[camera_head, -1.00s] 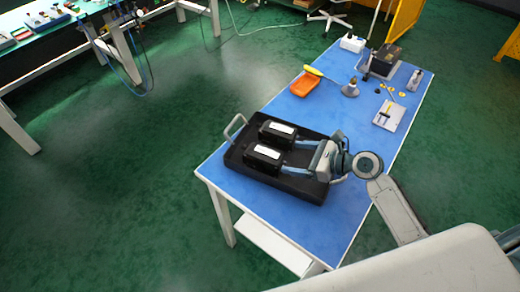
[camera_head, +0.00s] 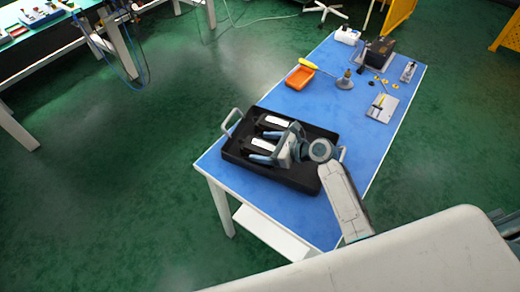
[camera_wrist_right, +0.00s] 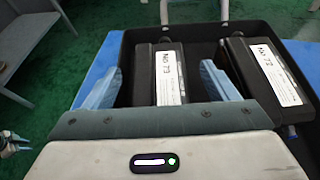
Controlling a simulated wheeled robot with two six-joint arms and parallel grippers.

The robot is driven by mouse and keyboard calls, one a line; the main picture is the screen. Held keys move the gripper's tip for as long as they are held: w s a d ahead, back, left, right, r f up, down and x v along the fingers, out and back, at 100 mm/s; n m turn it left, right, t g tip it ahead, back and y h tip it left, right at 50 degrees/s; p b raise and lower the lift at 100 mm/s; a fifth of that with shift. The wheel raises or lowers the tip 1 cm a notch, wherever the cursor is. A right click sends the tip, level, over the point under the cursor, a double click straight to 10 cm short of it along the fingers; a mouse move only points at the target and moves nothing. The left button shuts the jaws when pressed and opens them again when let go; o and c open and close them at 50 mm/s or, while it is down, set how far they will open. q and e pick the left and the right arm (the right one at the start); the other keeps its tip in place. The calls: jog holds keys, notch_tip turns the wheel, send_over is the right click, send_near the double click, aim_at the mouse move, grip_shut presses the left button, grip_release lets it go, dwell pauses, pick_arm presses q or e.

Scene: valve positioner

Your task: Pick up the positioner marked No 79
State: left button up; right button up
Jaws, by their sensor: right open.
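Two black positioners with white labels lie side by side in a black tray (camera_head: 300,181). The nearer positioner (camera_head: 264,145) is the left one in the right wrist view (camera_wrist_right: 168,77). The farther positioner (camera_head: 277,121) is the right one there (camera_wrist_right: 272,72). The labels show a number in the seventies, but I cannot read the last digits surely. My right gripper (camera_head: 265,148) is open, its blue fingers on either side of the nearer positioner, with gaps visible in the wrist view (camera_wrist_right: 163,86). A grey-blue part at that view's left edge looks like my left gripper (camera_wrist_right: 10,141).
The tray has raised walls and a grey handle (camera_head: 232,122) and stands on a blue-topped table (camera_head: 335,115). An orange dish (camera_head: 300,78), a grey cone-like stand (camera_head: 344,82) and a light plate (camera_head: 382,108) lie farther back. Blue surface between them and the tray is clear.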

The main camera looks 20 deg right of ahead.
jog(key=shift+c, duration=0.4)
jog(key=c, duration=1.4)
jog(key=shift+r, duration=0.1)
